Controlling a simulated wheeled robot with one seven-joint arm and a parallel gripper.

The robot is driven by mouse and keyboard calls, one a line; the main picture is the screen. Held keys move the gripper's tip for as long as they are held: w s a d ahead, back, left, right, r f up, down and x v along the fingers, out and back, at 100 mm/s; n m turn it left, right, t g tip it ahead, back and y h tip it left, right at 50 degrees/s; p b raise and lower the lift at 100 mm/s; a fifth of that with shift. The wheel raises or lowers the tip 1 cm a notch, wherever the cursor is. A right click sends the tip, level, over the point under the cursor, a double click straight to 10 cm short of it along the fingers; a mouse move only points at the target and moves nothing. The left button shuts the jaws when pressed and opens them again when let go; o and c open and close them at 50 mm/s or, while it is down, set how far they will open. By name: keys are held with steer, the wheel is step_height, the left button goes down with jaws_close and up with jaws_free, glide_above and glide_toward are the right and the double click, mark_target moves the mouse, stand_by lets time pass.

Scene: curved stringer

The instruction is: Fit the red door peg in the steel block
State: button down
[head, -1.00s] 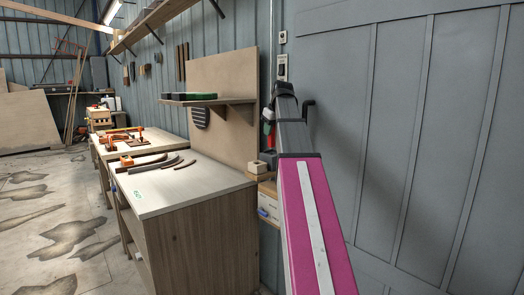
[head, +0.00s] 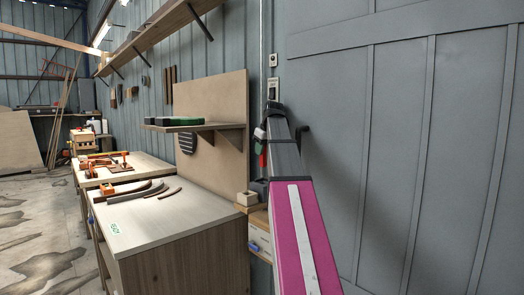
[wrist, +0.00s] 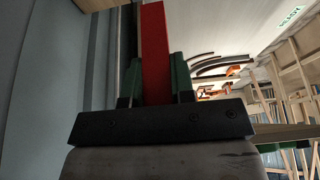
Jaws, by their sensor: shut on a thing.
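The red door peg (head: 263,159) hangs below my gripper (head: 262,140) in the head view. In the wrist view the red peg (wrist: 154,50) is a long bar between the two green fingers of my gripper (wrist: 157,82), which is shut on it. The peg's far end runs out of the top of the wrist view. A dark grey block (head: 259,187), apparently the steel block, sits below the peg in the head view, partly hidden by my arm. The peg appears above it and apart from it. Its opening cannot be made out.
A pale wooden block (head: 247,198) with a dark hole stands beside the grey block. The bench (head: 160,215) on the left holds curved dark strips (head: 150,190). A shelf (head: 195,127) with green boxes juts from the board. A grey panelled wall (head: 400,150) is close on the right.

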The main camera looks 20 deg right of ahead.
mark_target(261, 165)
steer(key=shift+f, duration=2.85)
steer(key=shift+f, duration=2.8)
steer(key=c, duration=0.9)
jaws_free()
steer(key=shift+r, duration=0.1)
steer(key=shift+w+d, duration=0.1)
steer(key=shift+r, duration=0.1)
steer(key=v, duration=1)
steer(key=shift+s+r, duration=0.25)
steer(key=shift+s, duration=0.05)
steer(key=shift+s+a, duration=0.1)
steer(key=shift+a, duration=0.1)
